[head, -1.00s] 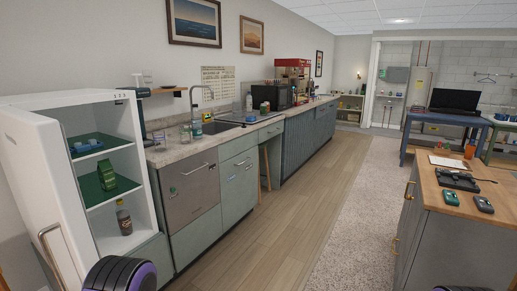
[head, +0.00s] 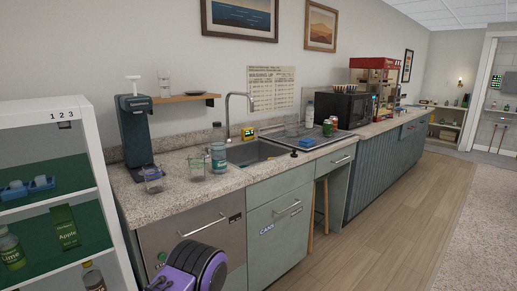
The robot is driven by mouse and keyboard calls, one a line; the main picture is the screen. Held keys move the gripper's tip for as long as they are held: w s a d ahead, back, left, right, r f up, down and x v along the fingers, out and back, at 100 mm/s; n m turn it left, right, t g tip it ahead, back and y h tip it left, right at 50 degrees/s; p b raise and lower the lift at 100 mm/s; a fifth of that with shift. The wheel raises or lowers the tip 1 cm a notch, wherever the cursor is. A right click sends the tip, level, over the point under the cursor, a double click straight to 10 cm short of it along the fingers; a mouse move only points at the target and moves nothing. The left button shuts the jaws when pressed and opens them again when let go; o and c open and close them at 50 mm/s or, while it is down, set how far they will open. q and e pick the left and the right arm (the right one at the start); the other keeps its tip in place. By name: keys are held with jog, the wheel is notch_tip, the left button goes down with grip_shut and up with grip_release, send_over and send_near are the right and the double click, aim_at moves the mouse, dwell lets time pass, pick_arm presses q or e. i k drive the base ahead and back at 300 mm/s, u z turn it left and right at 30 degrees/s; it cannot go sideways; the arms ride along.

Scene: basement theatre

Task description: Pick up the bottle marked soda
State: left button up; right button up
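No label reading "soda" can be made out. A clear bottle with a bluish label (head: 218,158) stands upright on the counter left of the sink; its label is too small to read. In the open white shelf unit at left, a green bottle marked Lime (head: 12,250) and a green carton marked Apple (head: 65,229) stand on a shelf. A white-capped bottle (head: 309,116) stands beyond the sink. A black and purple part of my arm shows at the bottom; neither gripper is in view.
The granite counter (head: 185,165) holds a dark dispenser (head: 136,135), two glasses, a sink (head: 255,152) and a black microwave (head: 343,108). A wooden stool (head: 318,210) stands under the counter. The wood floor (head: 390,225) at right is clear.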

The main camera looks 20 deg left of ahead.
aim_at(218, 142)
jog(key=i, duration=2.3)
jog(key=u, duration=1.25)
